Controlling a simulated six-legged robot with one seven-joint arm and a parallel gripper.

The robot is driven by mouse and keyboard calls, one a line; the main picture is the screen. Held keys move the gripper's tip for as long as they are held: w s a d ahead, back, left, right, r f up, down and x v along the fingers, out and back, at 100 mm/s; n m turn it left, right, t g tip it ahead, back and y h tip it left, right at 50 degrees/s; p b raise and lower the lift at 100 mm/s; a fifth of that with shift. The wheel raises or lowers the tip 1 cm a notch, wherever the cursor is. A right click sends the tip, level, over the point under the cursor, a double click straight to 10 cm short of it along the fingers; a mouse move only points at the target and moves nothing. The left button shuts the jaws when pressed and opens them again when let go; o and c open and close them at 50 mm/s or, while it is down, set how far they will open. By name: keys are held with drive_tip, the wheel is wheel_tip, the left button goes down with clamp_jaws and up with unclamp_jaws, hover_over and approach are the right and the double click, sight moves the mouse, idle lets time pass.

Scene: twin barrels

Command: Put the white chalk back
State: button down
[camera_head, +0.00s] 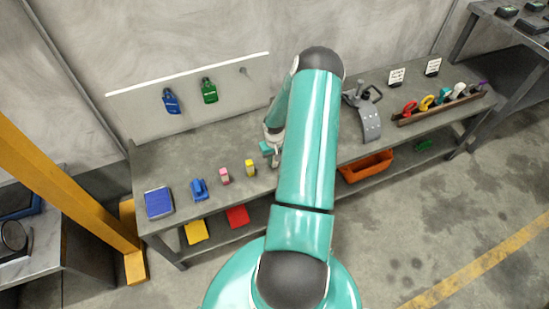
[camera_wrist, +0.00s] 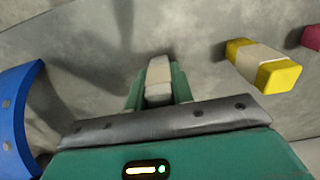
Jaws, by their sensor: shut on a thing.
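In the wrist view, my gripper (camera_wrist: 157,88) is shut on the white chalk (camera_wrist: 159,72), a pale block between the two green fingers. The grey bench top lies beyond it; I cannot tell whether the chalk touches it. In the head view my gripper (camera_head: 272,158) is over the bench (camera_head: 160,158), partly behind my arm, and the chalk is hard to make out. The yellow chalk (camera_head: 250,168), with a pale band, stands just left of my gripper; it also shows at right in the wrist view (camera_wrist: 280,74). The pink chalk (camera_head: 224,176) is farther left.
A blue pad (camera_head: 158,202) and a blue item (camera_head: 199,189) sit on the left bench. A blue curved thing (camera_wrist: 20,112) is close at left in the wrist view. Blue and green items (camera_head: 209,91) hang on the back board. A rack (camera_head: 440,108) stands at right. My arm hides the middle.

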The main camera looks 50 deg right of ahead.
drive_tip(key=c, duration=1.2)
unclamp_jaws()
wheel_tip(320, 180, up, 12)
drive_tip(key=shift+r, duration=0.15)
drive_tip(key=w+a+r+n+t+h, duration=0.1)
drive_tip(key=w+a+r+n, duration=0.15)
drive_tip(key=a+r, duration=0.9)
drive_tip(key=w+a+r+n+h, duration=0.1)
drive_tip(key=w+a+r+h, duration=0.15)
drive_tip(key=a+r, duration=0.85)
drive_tip(key=s+a+r+n+t+y, duration=0.1)
drive_tip(key=s+a+r+t, duration=0.1)
drive_tip(key=s+a+r, duration=0.4)
drive_tip(key=s+a+r+n+t+y, duration=0.1)
drive_tip(key=s+a+r+t+y, duration=0.1)
drive_tip(key=s+a+r, duration=0.4)
drive_tip(key=a+r, duration=0.3)
drive_tip(key=a, duration=0.3)
drive_tip(key=shift+s+a+r+n+t, duration=0.2)
drive_tip(key=shift+a+n+t, duration=0.1)
drive_tip(key=shift+a+n, duration=0.1)
drive_tip(key=shift+y, duration=0.25)
